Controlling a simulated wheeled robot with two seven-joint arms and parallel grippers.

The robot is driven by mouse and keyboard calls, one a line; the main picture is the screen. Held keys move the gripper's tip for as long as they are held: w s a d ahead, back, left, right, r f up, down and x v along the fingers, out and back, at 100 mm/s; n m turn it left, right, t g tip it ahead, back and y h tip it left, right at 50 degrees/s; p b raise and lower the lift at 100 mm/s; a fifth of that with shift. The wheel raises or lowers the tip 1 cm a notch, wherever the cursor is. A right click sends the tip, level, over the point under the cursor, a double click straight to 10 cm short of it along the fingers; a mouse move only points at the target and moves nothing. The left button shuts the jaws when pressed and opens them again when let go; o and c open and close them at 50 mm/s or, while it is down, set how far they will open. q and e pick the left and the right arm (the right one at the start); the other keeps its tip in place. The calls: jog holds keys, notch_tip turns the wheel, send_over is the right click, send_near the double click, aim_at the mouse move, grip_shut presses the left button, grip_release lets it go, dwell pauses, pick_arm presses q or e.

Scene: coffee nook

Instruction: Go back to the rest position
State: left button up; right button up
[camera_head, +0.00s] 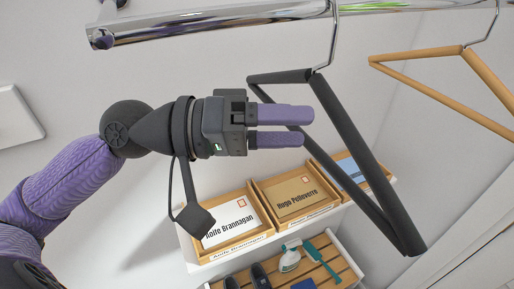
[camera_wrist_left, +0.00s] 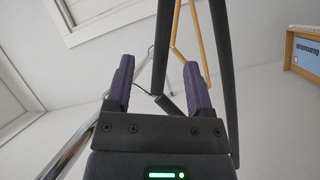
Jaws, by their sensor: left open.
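My left gripper (camera_head: 308,127) is open, with two purple fingers pointing right in the head view. I cannot tell whether the gripper touches the hanger. My right gripper is not in view.
A wooden hanger (camera_head: 485,80) hangs to the right. Below is a shelf with wooden trays holding labelled envelopes (camera_head: 297,197). Under it a slatted rack (camera_head: 330,266) bears dark shoes (camera_head: 261,275), a spray bottle (camera_head: 289,259) and a teal brush (camera_head: 321,262). The wall at left is mostly clear.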

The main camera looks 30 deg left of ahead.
pick_arm(q)
jog(key=a+f+m+y+b, duration=0.15)
jog(key=f+y, duration=0.25)
jog(key=f, duration=0.7)
jog(key=a+f+n+y, duration=0.15)
jog(key=f+y, duration=0.25)
jog(key=f, duration=0.7)
jog(key=s+f+m+g+y, duration=0.2)
jog(key=s+f+g+y, duration=0.3)
jog(key=s+f+y, duration=0.5)
notch_tip(320, 180, down, 28)
jog(key=s+a+g+h+b, duration=0.1)
jog(key=s+h+b, duration=0.1)
jog(key=b, duration=0.7)
jog(key=s+a+f+b, duration=0.1)
jog(key=s+f+b, duration=0.3)
jog(key=s+f, duration=0.3)
jog(key=s+a+f+g+b, duration=0.1)
jog(key=s+f+b, duration=0.3)
jog(key=f, duration=1)
jog(key=s+a, duration=0.1)
jog(key=s, duration=0.2)
jog(key=shift+s+a+f+m+g+b, duration=0.15)
jog(key=shift+s+f+m+g+b, duration=0.15)
jog(key=shift+s+b, duration=0.1)
